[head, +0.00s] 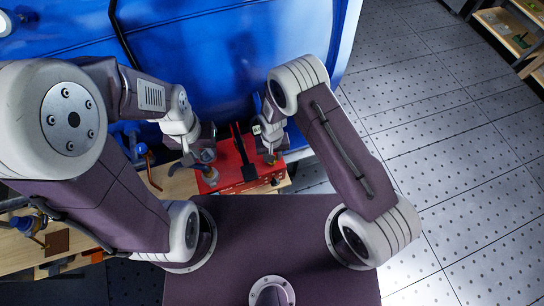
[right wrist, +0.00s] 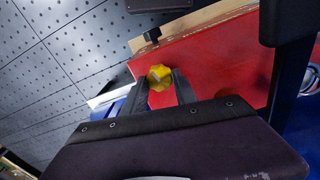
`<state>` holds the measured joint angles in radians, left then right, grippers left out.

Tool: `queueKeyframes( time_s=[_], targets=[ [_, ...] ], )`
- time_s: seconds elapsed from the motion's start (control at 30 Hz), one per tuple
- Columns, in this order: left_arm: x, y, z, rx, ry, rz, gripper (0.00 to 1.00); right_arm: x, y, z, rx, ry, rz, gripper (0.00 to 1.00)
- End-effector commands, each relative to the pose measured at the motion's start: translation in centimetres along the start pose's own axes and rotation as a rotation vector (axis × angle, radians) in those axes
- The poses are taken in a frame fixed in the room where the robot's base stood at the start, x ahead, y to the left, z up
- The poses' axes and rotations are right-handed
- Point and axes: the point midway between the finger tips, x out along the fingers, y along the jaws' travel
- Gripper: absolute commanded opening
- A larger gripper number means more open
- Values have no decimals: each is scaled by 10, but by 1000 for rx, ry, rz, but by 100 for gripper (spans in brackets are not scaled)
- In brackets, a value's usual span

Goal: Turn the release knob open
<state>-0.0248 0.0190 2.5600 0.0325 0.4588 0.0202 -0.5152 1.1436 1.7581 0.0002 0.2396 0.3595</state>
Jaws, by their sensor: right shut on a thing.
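The yellow knob (right wrist: 160,77) shows in the right wrist view on the face of a red case (right wrist: 215,62). My right gripper (right wrist: 159,82) has its two dark fingers on either side of the knob and is shut on it. In the head view my right gripper (head: 271,156) is over the right part of the red case (head: 232,183), and the knob is hidden there. My left gripper (head: 200,158) is over the case's left end, close to a blue and grey part (head: 209,174). Its fingers are too unclear to tell their opening.
A blue car body panel (head: 240,60) stands behind the case. The case rests on a wooden bench (head: 176,184). Small tools and parts lie at the bench's left. Perforated floor (head: 450,150) is open on the right, with a shelf (head: 510,32) at the far corner.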

Motion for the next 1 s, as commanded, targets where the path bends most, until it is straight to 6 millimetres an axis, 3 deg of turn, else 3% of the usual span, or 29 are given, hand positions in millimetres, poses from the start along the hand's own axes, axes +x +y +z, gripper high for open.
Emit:
queueKeyframes(
  time_s=[1.0],
  targets=[
    [38, -1, 4, 0, 0, 0, 32, 0, 0, 0, -963, -2, 0, 0]
  ],
)
